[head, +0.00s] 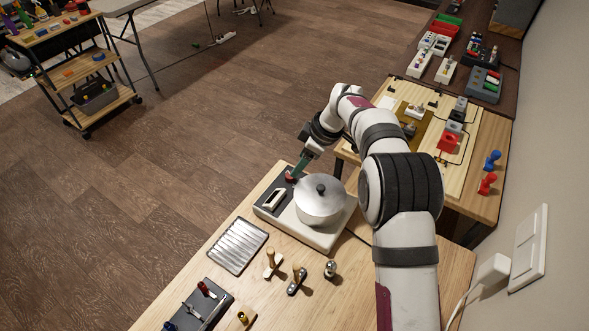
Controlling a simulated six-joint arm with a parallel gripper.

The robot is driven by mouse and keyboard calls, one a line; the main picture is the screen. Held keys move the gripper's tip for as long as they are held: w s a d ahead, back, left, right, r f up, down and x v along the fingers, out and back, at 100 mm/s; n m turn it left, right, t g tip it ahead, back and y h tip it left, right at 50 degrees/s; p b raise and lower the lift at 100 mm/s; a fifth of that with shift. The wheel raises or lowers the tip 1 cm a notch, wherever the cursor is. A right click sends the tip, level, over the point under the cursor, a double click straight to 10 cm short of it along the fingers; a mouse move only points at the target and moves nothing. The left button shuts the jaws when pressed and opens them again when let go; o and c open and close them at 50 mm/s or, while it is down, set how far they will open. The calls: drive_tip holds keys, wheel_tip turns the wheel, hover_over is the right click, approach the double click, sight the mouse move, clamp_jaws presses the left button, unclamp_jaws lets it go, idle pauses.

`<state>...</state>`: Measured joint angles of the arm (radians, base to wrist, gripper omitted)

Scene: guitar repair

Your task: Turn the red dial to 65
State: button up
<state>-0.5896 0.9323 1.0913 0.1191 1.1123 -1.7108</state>
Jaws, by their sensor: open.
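The red dial (289,178) sits on the dark control panel (266,206) at the left side of a white hotplate unit (318,236). It is small here, and its number markings cannot be read. My gripper (295,175) points down at the dial from above, with its teal fingers at or around it. The fingers partly cover the dial, and I cannot tell whether they touch it. My gripper is open. A lidded metal pot (320,203) stands on the hotplate just right of the panel.
A ridged metal tray (238,246) lies left of the hotplate. Wooden-handled tools (272,264) and a dark tool holder (198,307) stand at the front. A second table (470,170) with red and blue parts is behind my arm. Floor beyond the table's left edge is clear.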

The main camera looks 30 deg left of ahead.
drive_tip(key=x, duration=0.6)
drive_tip(key=shift+a+f, duration=0.1)
drive_tip(key=shift+f, duration=0.2)
clamp_jaws()
